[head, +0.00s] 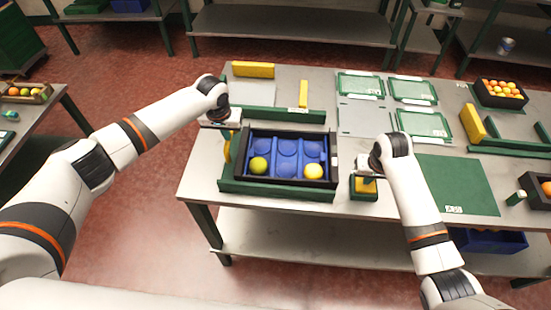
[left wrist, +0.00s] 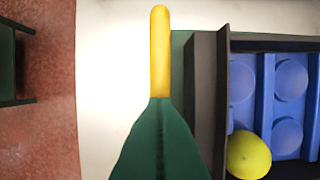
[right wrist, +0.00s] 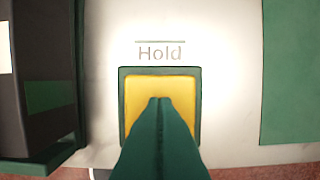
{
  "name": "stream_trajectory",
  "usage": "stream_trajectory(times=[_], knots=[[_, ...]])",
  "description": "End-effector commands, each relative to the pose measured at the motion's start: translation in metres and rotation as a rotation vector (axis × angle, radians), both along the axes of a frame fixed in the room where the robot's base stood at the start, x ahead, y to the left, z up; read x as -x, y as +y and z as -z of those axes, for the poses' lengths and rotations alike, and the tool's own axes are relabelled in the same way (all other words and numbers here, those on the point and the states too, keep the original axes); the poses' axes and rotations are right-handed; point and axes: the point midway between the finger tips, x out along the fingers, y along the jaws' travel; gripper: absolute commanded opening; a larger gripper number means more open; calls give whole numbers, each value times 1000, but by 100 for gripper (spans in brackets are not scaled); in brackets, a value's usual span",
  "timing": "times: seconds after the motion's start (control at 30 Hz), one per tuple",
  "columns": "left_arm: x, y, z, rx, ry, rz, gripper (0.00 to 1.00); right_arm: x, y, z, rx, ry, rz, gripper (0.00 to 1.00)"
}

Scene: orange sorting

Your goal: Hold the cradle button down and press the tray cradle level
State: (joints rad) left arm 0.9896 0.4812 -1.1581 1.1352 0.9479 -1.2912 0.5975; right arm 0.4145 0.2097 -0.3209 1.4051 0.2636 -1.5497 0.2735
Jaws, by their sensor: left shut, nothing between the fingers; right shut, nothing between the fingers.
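The tray cradle (head: 277,188) is a green frame on the table, left of centre. It holds a dark-walled tray (head: 333,165) with blue pockets; I cannot tell whether it is level. My left gripper (left wrist: 160,100) is shut and empty over that piece; contact is unclear. The yellow cradle button (right wrist: 186,90), in a green surround under the word "Hold", lies right of the cradle. My right gripper (right wrist: 160,100) is shut with its tips over the button, touching or very close.
In the tray are a green-yellow fruit (head: 258,165) and a yellow fruit (head: 313,171). A green mat (head: 460,185) lies right of the button. Green-framed panels (head: 360,84) lie behind. A crate of oranges (head: 500,93) stands at the back right.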

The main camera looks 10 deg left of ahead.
Motion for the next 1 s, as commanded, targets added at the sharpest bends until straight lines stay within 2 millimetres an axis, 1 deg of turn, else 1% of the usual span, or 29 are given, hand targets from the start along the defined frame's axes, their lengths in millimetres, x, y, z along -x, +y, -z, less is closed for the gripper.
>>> stream_trajectory(times=[0.03, 0.1, 0.27, 1.0], knots=[[3, 0, 6, -3, 11, 0, 0, 0, 0, 1, 1, 1, 0, 0], [3, 0, 7, -3, 11, 0, 0, 0, 0, 1, 1, 1, 0, 0], [2, 0, 3, -1, 7, 1, 0, 0, 0, 1, 1, 1, 0, 0], [0, 0, -59, 1, -1, 0, 0, 0, 0, 1, 0, 1, 0, 0]])
